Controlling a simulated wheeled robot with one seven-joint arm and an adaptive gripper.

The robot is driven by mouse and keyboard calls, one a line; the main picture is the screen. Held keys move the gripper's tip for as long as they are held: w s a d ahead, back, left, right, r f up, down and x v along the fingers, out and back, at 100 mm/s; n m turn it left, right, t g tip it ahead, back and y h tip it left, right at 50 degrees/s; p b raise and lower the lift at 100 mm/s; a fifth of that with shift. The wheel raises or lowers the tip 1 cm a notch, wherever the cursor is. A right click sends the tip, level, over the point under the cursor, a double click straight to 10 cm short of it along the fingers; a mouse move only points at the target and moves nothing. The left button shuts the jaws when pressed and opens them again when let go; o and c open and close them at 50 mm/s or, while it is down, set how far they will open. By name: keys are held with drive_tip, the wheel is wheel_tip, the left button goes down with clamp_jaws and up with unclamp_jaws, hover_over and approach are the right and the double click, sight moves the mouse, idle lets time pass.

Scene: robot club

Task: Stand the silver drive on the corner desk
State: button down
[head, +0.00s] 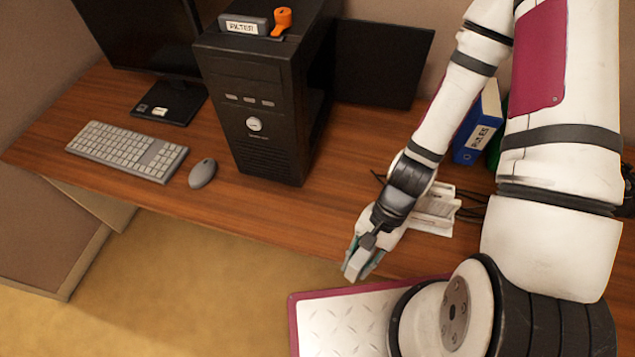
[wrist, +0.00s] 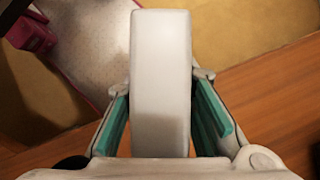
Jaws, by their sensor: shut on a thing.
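My gripper (head: 364,254) is at the front edge of the wooden corner desk (head: 290,215), right of the computer tower. In the wrist view, a pale silver block, the silver drive (wrist: 161,70), sits between the green-padded fingers (wrist: 163,118), and the gripper is shut on it. The drive also shows as a small grey piece at the fingertips in the head view (head: 354,266). Its far end reaches out past the fingers, over the floor beyond the desk edge. The fingers hide part of the drive in the head view.
A black computer tower (head: 262,120) carries a labelled grey box (head: 243,25) and an orange item (head: 282,18). A mouse (head: 202,173) and keyboard (head: 125,151) lie left. Desk between mouse and gripper is clear.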

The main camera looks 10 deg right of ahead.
drive_tip(key=w+a+b, duration=0.1)
drive_tip(key=w, duration=0.4)
drive_tip(key=w+f+b, duration=0.1)
drive_tip(key=w+b, duration=0.1)
drive_tip(key=w, duration=0.3)
drive_tip(key=w+a+b, duration=0.1)
drive_tip(key=w+b, duration=0.1)
drive_tip(key=w, duration=0.3)
drive_tip(key=shift+a+f, duration=0.25)
drive_tip(key=shift+a, duration=0.1)
drive_tip(key=shift+w+f, duration=0.1)
drive_tip(key=shift+f, duration=1.7)
drive_tip(key=shift+f, duration=0.1)
drive_tip(key=c, duration=1.4)
unclamp_jaws()
drive_tip(key=shift+o, duration=0.2)
